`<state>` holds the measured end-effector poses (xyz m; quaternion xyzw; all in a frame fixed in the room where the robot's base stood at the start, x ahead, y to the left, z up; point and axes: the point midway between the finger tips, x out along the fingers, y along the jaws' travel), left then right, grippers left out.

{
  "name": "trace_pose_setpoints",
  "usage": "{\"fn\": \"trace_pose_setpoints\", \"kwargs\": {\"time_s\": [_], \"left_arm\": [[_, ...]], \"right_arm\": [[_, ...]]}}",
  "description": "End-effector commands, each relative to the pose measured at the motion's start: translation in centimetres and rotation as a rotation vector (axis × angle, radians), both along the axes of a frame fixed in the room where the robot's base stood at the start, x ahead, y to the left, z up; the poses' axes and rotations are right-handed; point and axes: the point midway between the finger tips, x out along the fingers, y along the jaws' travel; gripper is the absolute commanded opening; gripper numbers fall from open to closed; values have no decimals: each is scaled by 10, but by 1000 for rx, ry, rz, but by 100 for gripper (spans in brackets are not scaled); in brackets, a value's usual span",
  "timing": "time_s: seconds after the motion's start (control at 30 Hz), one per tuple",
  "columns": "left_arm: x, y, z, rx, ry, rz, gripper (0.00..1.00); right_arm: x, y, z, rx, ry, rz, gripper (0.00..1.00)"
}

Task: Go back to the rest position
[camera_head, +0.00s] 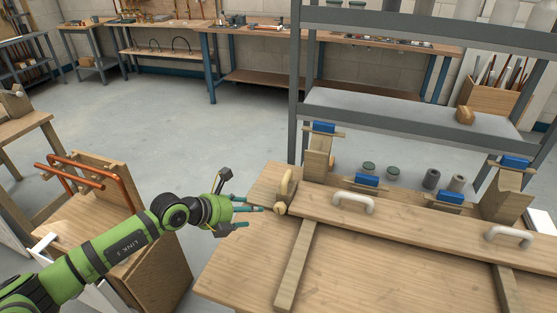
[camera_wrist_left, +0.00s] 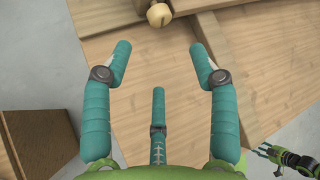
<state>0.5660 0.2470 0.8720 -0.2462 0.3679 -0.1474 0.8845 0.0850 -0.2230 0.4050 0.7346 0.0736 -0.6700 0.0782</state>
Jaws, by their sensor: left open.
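My left gripper (camera_head: 245,211) is open and empty, at the left edge of the wooden workbench (camera_head: 240,270).
A wooden stand with a bent copper pipe (camera_head: 85,168) is at the left, close to my left arm. The bench carries white handles (camera_head: 353,203) and blue-topped clamps (camera_head: 367,180). A grey shelf (camera_head: 390,110) stands behind. Open floor (camera_head: 190,120) lies beyond the gripper.

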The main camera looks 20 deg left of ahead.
Motion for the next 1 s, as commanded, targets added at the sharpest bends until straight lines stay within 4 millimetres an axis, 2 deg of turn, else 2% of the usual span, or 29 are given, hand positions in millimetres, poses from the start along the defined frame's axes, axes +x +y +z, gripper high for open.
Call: {"fn": "trace_pose_setpoints", "kwargs": {"time_s": [0.13,0.23,0.33,0.4,0.47,0.5,0.57,0.67,0.7,0.77,0.8,0.9,1.0], "left_arm": [[-2,-10,3,-40,-10,-8,60],[-7,-43,16,-187,-50,-22,60],[-17,-88,53,-491,-130,-1,60],[-24,-104,86,-747,-188,75,60],[-28,-101,110,-957,-224,185,60],[-31,-92,120,-1085,-241,277,60],[-35,-72,125,-1259,-246,443,60],[-49,-31,106,-1487,-211,777,60],[-59,-16,89,-1553,-176,926,60],[-78,1,58,-1623,-103,1159,60],[-96,8,35,-1649,-38,1316,60],[-140,12,-14,-1649,133,1632,60],[-179,3,-46,-1606,288,1844,60]], "right_arm": [[0,0,0,0,0,0,44],[0,0,0,0,0,0,44],[0,0,0,0,0,0,44],[0,1,0,1,0,0,44],[0,1,0,1,0,-1,44],[0,1,0,1,0,-1,44],[0,1,0,1,0,-1,44],[0,1,0,1,0,-1,44],[0,1,0,1,0,-1,44],[0,1,0,1,0,-1,44],[0,1,0,1,0,-1,44],[0,1,0,1,-1,-1,44],[0,1,0,1,-1,-1,44]]}}
